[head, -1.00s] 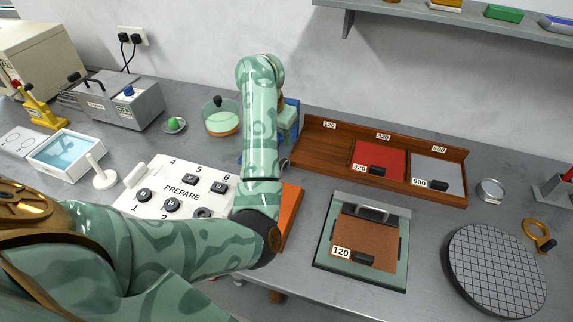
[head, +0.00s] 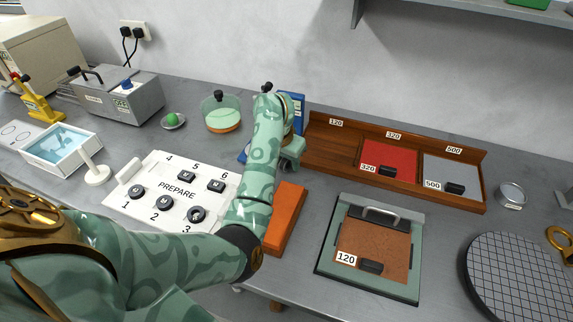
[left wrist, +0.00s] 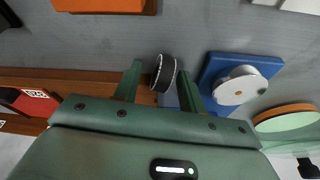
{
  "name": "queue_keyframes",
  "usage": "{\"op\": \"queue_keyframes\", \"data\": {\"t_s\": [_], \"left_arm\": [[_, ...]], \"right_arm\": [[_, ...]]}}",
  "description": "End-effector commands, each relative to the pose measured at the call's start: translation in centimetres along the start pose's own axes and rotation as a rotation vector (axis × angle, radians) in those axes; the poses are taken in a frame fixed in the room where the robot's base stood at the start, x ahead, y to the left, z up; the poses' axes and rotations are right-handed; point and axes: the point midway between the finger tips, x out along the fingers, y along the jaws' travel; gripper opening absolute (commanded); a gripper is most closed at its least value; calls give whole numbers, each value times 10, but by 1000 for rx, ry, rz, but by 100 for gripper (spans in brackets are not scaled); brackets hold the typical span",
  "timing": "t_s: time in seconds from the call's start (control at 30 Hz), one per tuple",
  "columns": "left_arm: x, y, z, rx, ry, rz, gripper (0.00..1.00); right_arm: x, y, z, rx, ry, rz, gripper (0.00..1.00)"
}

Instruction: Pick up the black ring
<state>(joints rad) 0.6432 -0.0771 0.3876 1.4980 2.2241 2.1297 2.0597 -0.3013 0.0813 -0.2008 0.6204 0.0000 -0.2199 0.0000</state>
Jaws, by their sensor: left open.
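A black ring (left wrist: 165,72) with a ridged side shows in the left wrist view, between the two fingers of my left gripper (left wrist: 159,80). The fingers stand apart, one on each side of it, with visible space around it. I cannot tell how far below the fingertips it lies. In the head view my left gripper (head: 291,152) is near the left end of the wooden rack, and my arm and hand hide the ring there. My right gripper is not in view.
A blue block (left wrist: 240,80) with a silver round part lies close beside the fingers. The wooden rack (head: 345,178) is on the other side. An orange block (head: 286,216) and the white PREPARE tray (head: 150,205) are nearer the front.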

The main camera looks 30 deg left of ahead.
Motion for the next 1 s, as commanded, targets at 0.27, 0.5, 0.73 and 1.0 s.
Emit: {"op": "queue_keyframes", "data": {"t_s": [0.27, 0.5, 0.73, 1.0], "left_arm": [[-1, 0, 0, 0, 0, 0, 0], [-1, 0, 0, 0, 0, 0, 0], [-10, -1, -3, 1, 2, 0, 0], [-35, -1, -11, 8, 2, 4, 0]], "right_arm": [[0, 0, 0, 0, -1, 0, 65], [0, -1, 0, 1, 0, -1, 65], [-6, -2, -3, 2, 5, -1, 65], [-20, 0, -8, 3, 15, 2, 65]]}}
